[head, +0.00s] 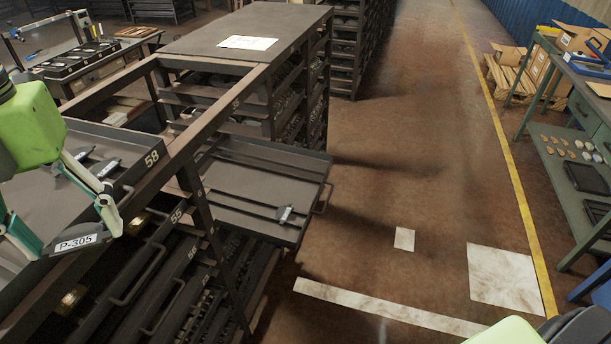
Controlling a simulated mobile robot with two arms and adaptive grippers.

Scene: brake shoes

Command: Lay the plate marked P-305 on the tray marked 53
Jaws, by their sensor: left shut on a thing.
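My left gripper (76,238) is at the left edge, its green-tipped fingers closed on the plate marked P-305 (76,243). The plate's white label faces me; the rest of it is dark and hard to make out. It is held in front of the tray marked 58 (137,187). No marking 53 can be read. A dark tray (242,158) sticks out of the rack to the right of the gripper, its own number not readable. Only a green and black part of my right arm shows at the bottom right.
A dark metal rack (225,95) with a paper sheet (248,43) on top fills the middle left. The aisle floor (390,150) is open. A green workbench (590,115) stands at the right.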

